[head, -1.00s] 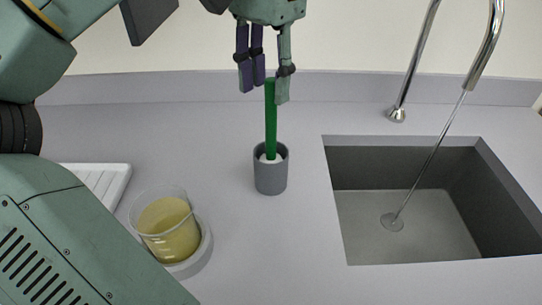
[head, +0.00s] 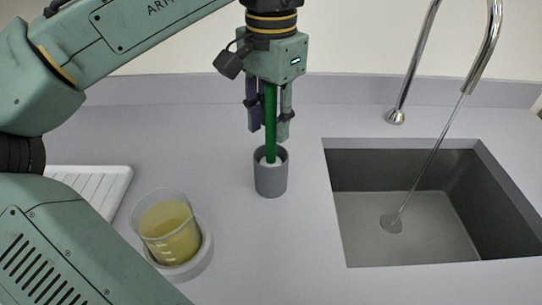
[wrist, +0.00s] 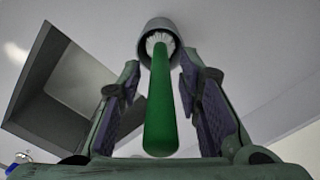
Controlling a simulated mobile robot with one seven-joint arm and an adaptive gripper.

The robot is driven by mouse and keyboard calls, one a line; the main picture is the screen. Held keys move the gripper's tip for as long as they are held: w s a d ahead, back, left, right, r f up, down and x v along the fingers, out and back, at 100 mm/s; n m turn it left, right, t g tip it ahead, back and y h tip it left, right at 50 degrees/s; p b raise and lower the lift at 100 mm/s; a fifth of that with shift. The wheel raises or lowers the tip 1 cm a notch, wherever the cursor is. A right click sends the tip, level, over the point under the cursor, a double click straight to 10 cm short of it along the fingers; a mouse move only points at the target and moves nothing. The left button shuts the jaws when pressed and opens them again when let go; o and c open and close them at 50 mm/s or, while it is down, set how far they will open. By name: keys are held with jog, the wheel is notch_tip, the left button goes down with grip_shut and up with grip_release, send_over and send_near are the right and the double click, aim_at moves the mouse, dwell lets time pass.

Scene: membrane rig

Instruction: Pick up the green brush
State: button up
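The green brush (head: 270,124) stands upright with its white bristle end in a grey cup (head: 270,178) on the counter. In the wrist view the brush's green handle (wrist: 161,105) runs between my fingers, with its bristles inside the cup (wrist: 157,32). My gripper (head: 269,132) points down over the cup, its fingers on either side of the handle. It is open; in the wrist view (wrist: 160,85) gaps show between the handle and both finger pads. The cup's inside is mostly hidden.
A beaker of yellow liquid (head: 169,230) stands on a round white base (head: 199,262) at the front left. A white ribbed tray (head: 92,184) lies behind it. A sink (head: 405,225) with a tall faucet (head: 480,60) is at the right.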

grip_shut()
dwell(0.4)
